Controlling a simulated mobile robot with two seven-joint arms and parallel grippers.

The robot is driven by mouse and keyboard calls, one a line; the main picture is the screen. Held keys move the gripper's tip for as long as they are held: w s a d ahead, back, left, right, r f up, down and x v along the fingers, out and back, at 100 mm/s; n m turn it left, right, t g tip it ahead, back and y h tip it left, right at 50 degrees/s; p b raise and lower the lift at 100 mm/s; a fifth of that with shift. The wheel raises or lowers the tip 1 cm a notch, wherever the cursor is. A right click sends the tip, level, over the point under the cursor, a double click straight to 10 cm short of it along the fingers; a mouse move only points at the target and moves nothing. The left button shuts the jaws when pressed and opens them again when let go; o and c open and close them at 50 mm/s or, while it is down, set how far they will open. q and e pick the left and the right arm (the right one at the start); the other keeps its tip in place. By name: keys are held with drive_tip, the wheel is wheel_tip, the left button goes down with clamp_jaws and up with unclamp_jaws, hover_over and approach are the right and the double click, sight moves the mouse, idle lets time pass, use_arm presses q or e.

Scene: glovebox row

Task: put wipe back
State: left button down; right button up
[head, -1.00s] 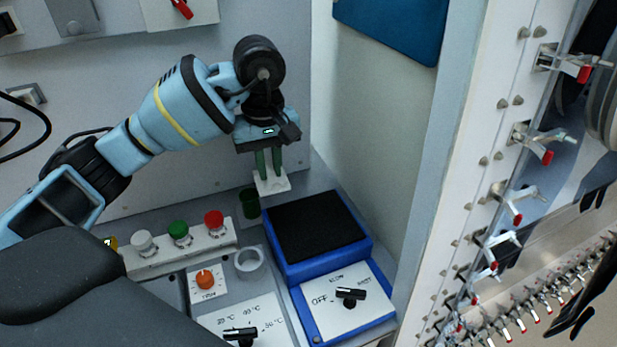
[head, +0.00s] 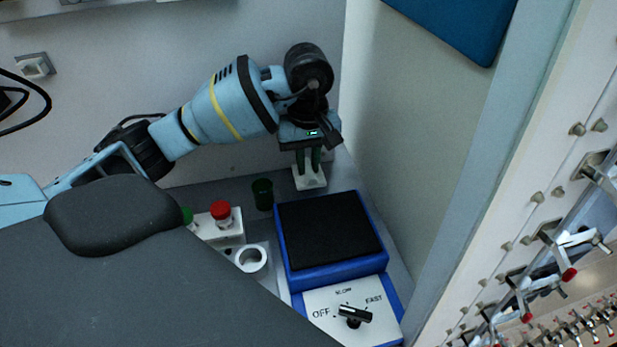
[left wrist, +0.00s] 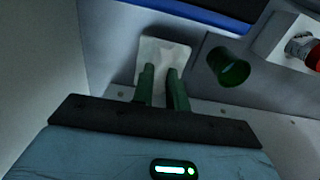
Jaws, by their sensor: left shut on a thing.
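The wipe is a white, roughly square flat piece (head: 311,180) at the back right of the bench, behind the blue device. My left gripper (head: 308,168) points down at it, with its green fingers shut on it. In the left wrist view the wipe (left wrist: 164,52) spreads out beyond the two fingertips (left wrist: 161,76). I cannot tell whether its underside touches the bench. My right gripper is not in view.
A dark green cup (head: 262,194) stands just left of the wipe. In front is a blue device (head: 336,270) with a black top and a knob. A wall rises close on the right.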

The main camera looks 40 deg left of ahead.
sight(308, 178)
use_arm(q)
drive_tip(key=shift+f, duration=2.2)
drive_tip(key=shift+f, duration=0.1)
drive_tip(key=c, duration=1.4)
unclamp_jaws()
wheel_tip(308, 178, up, 12)
drive_tip(key=shift+r+p, duration=0.15)
drive_tip(key=shift+p, duration=0.25)
